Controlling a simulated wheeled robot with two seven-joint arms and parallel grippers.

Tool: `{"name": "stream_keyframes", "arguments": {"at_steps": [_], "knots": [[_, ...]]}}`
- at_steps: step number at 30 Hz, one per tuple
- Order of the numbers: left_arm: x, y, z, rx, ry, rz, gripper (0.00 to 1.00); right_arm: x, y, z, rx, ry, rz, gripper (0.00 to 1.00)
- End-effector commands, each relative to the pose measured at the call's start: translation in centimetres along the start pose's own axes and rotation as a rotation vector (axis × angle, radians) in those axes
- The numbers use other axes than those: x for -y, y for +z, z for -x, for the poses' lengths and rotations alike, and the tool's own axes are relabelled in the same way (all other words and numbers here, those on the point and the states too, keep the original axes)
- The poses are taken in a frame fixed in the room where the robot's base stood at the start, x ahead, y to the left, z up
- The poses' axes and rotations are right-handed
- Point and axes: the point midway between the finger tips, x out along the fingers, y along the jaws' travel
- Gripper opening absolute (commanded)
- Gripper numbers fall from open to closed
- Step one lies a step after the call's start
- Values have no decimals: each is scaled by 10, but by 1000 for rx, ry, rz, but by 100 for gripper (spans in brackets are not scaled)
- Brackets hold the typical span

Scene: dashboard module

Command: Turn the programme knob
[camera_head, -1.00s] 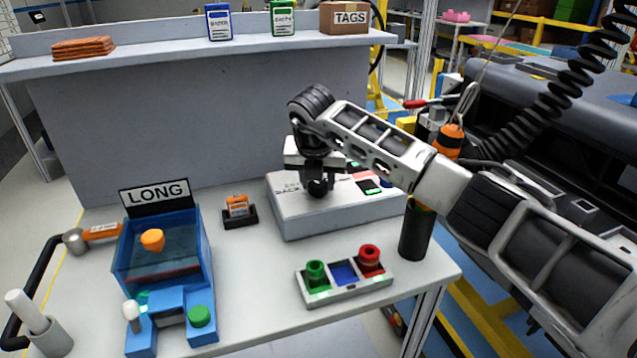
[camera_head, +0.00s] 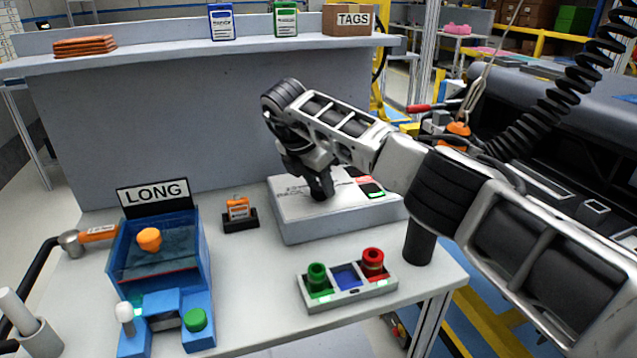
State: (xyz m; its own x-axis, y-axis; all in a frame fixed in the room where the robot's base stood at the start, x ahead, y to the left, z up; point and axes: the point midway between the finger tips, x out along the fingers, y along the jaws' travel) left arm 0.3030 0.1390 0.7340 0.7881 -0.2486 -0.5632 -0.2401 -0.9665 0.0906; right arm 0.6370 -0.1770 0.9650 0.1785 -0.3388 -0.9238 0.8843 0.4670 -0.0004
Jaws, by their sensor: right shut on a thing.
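The white box-shaped module (camera_head: 300,225) stands on the bench in the middle, with printed markings, a red patch and a dark display with green on its top right. My right gripper (camera_head: 320,190) reaches down onto the top of this module from the right. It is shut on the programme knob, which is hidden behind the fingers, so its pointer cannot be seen. My right wrist is tilted, leaning to the upper left above the module. My left gripper is not in view.
A blue fixture (camera_head: 165,265) with a LONG sign (camera_head: 153,196) stands at the left. An orange tag in a black holder (camera_head: 240,214) is beside the module. A tray (camera_head: 347,291) with green and red parts lies in front. A shelf (camera_head: 180,55) runs behind.

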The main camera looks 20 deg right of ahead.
Motion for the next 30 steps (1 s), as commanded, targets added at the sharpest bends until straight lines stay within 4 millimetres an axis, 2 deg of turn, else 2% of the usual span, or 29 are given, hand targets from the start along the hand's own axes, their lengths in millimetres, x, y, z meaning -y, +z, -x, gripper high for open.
{"name": "stream_keyframes", "arguments": {"at_steps": [15,16,18,26,30], "knots": [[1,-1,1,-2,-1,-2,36,0,0,1,0,-5,-15,14],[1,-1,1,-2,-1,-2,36,0,0,1,0,-5,-15,46],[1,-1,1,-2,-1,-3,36,0,0,1,0,-5,-15,59],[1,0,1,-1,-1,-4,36,0,0,1,0,-5,-15,59],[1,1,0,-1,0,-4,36,-1,0,10,1,-2,-15,59]]}}
